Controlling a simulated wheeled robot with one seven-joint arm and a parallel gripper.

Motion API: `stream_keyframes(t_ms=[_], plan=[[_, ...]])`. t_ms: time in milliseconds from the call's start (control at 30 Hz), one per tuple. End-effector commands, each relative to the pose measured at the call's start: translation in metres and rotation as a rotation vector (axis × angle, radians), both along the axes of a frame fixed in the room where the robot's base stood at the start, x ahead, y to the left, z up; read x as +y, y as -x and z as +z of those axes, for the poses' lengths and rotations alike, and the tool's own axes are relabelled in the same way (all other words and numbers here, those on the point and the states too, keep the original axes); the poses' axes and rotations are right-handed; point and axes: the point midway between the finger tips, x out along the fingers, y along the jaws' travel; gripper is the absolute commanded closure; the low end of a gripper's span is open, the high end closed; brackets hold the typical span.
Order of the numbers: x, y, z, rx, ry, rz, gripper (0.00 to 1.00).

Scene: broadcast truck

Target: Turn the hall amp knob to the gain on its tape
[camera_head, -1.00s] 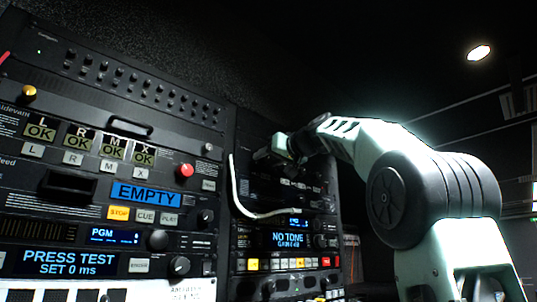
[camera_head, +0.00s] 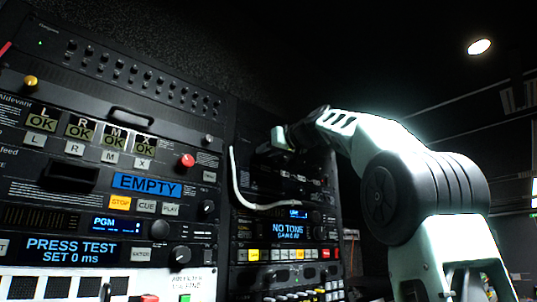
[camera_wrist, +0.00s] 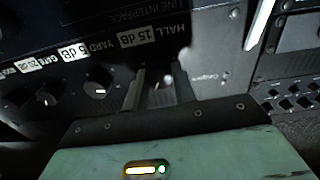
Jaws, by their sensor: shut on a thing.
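My gripper (camera_wrist: 160,75) is at the amp panel in the wrist view, its two dark fingers shut on the hall amp knob (camera_wrist: 161,84), which shows only partly between them. The hall tape (camera_wrist: 155,34) is white, appears upside down and reads "HALL 15 dB". It sits just above the fingers in the picture. The knob's pointer mark cannot be made out clearly. In the head view, my gripper (camera_head: 268,150) is against the upper part of the right rack, and its fingertips and the knob are too dark to tell. A blue display (camera_head: 287,231) there reads "NO TONE" with a blurred gain line below.
The YARD knob (camera_wrist: 98,89) is close left of my fingers, with another knob (camera_wrist: 46,97) beyond it. A white cable (camera_head: 236,180) hangs in front of the right rack. The left rack (camera_head: 215,100) carries buttons and displays. Dark open space lies right of my arm.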

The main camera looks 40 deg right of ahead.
Motion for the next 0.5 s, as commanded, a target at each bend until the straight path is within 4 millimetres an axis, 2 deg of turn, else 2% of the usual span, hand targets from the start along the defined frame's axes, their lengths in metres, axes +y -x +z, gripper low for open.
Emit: stream_keyframes(t_ms=[500], plan=[[0.0001, 0.0002, -0.0018, 0.021, 0.393, -0.001, 0.96]])
